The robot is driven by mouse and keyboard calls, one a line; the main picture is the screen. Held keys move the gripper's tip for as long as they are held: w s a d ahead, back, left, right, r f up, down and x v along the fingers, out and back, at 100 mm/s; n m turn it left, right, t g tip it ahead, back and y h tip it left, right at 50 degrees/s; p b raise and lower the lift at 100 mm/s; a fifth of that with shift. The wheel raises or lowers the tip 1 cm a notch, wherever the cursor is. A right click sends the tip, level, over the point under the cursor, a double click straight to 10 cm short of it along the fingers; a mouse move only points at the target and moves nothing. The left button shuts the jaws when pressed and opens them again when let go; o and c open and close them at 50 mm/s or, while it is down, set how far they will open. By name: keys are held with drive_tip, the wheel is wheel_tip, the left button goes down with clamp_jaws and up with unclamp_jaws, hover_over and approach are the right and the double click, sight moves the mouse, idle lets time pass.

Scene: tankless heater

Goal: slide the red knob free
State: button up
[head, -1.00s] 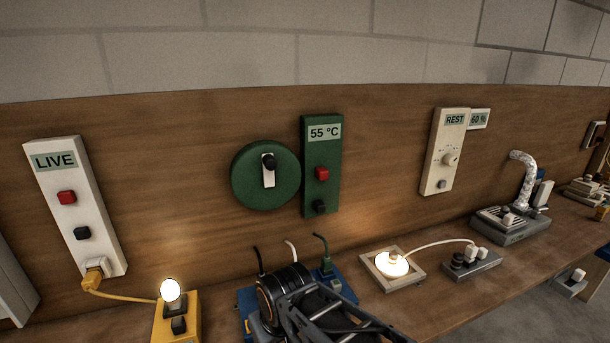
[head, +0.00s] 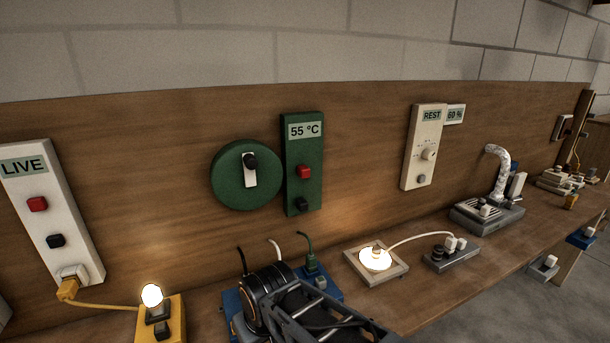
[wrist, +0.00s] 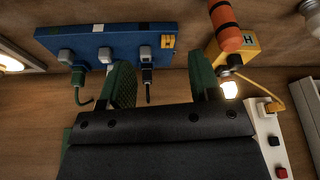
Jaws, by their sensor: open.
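One red knob (head: 304,171) is on the green panel (head: 303,140) reading 55 °C, above a black knob (head: 302,204). The other red knob (head: 37,204) is on the white LIVE panel (head: 75,232), and it shows at the lower right of the wrist view (wrist: 280,172). I cannot tell which one is meant. My gripper (wrist: 162,88) is open and empty in the wrist view, its two green fingers apart and touching neither knob. In the head view my dark arm hides the gripper's fingers.
A blue board (wrist: 115,50) with plugs and cords lies beyond the fingers in the wrist view. The yellow box (head: 172,322) bears a lit bulb (head: 152,296). A lit lamp (head: 375,258) and a grey strip (head: 452,256) stand on the bench.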

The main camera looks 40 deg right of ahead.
sight(306, 173)
idle(0.5)
drive_tip(key=w+d+m+t+h+b, duration=0.1)
drive_tip(key=d+h, duration=0.2)
drive_tip(key=d, duration=0.7)
drive_tip(key=w+d+h+b, duration=0.1)
drive_tip(key=d+h+b, duration=0.1)
drive_tip(key=d, duration=0.8)
drive_tip(key=w+d+r+n+t+h, duration=0.25)
drive_tip(key=d+r+n+h, duration=0.25)
drive_tip(key=d+r+n, duration=0.4)
drive_tip(key=w+a+r+n+t+y, duration=0.25)
drive_tip(key=w+r+n+t, duration=0.2)
drive_tip(key=n, duration=0.85)
drive_tip(key=w+a+r+n+t+y, duration=0.1)
drive_tip(key=w+r+n+t+y, duration=0.4)
drive_tip(key=n, duration=0.8)
drive_tip(key=shift+t+h, duration=0.5)
drive_tip(key=shift+h, duration=0.15)
drive_tip(key=x, duration=0.3)
drive_tip(key=p+x, duration=0.1)
drive_tip(key=x, duration=0.6)
drive_tip(key=shift+w+d+f, duration=0.3)
drive_tip(key=shift+d+f, duration=0.05)
